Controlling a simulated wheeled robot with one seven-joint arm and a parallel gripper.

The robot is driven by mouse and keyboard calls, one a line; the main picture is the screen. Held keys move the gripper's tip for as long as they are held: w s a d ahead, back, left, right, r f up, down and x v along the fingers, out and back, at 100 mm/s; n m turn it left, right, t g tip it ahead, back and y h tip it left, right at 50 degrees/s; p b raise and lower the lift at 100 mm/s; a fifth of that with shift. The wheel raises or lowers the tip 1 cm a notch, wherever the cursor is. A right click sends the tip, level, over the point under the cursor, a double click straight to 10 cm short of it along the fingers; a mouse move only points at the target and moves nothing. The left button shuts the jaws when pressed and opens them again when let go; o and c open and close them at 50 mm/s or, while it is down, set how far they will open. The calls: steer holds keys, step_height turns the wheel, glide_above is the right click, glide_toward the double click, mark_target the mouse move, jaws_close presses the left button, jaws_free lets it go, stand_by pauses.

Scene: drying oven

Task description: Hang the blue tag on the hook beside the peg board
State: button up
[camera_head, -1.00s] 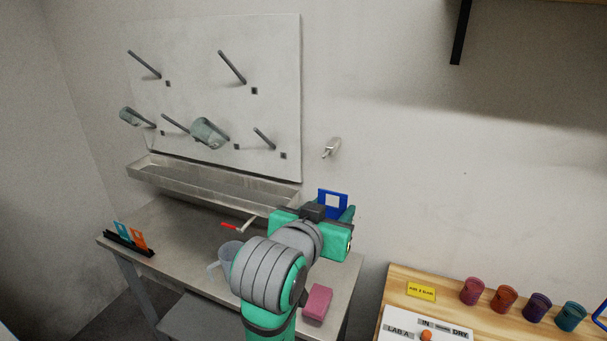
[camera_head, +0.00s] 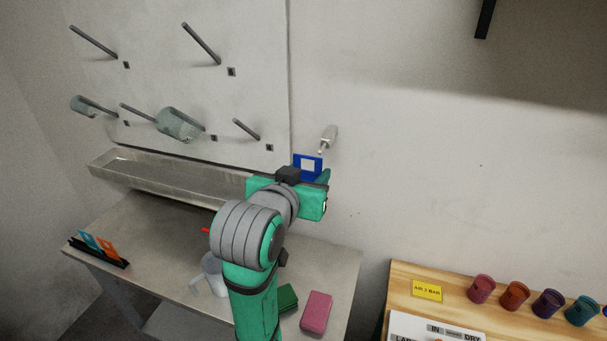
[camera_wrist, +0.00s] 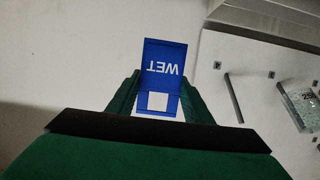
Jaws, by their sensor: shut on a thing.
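The blue tag (camera_head: 307,166) is held upright in my gripper (camera_head: 318,180), close to the wall and just right of the peg board's lower right corner. In the wrist view the blue tag (camera_wrist: 164,72) shows the word WET upside down and a square cut-out, between the two green fingers of my gripper (camera_wrist: 160,98). The hook (camera_head: 328,138) sticks out of the wall right of the peg board (camera_head: 265,90). It is slightly above and right of the tag, and the two appear apart. The hook cannot be made out in the wrist view.
Beakers hang on two pegs, one of them a glass beaker (camera_head: 178,124). A metal trough (camera_head: 160,181) runs below the board. The steel table (camera_head: 150,232) holds a tag rack (camera_head: 98,252), a jug (camera_head: 213,272), a green block (camera_head: 287,297) and a pink block (camera_head: 316,312). The wall right of the hook is clear.

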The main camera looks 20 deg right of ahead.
steer(key=shift+d, duration=0.7)
steer(key=shift+w+d+f, duration=0.1)
steer(key=shift+w+d, duration=0.05)
steer(key=shift+d, duration=0.05)
steer(key=x, duration=0.7)
steer(key=shift+w+r, duration=0.3)
steer(key=shift+w, duration=0.2)
steer(key=shift+w, duration=0.1)
